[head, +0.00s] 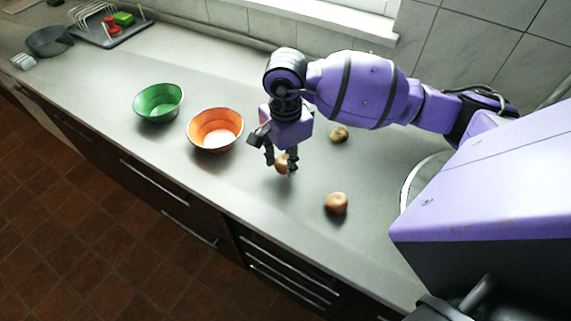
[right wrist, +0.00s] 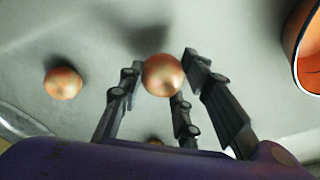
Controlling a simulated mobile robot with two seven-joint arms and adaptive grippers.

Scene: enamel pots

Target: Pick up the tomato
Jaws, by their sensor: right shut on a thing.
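A round, shiny orange-red thing, which I take as the tomato (head: 282,164), is between the fingers of my right gripper (head: 281,166) over the middle of the counter. In the right wrist view the tomato (right wrist: 163,75) sits at the fingertips of my right gripper (right wrist: 160,85), which is shut on it. Fingers hide part of it in the head view. I cannot tell whether it touches the counter. A similar round orange-brown thing (head: 336,203) lies apart, nearer the front edge; it also shows in the right wrist view (right wrist: 63,83). My left gripper is not in view.
An orange bowl (head: 215,146) stands just left of my right gripper, with a green bowl (head: 158,119) farther left. A yellowish-brown round thing (head: 339,134) lies behind, under my right arm. A dish rack (head: 112,40) and dark pan (head: 49,41) stand far left.

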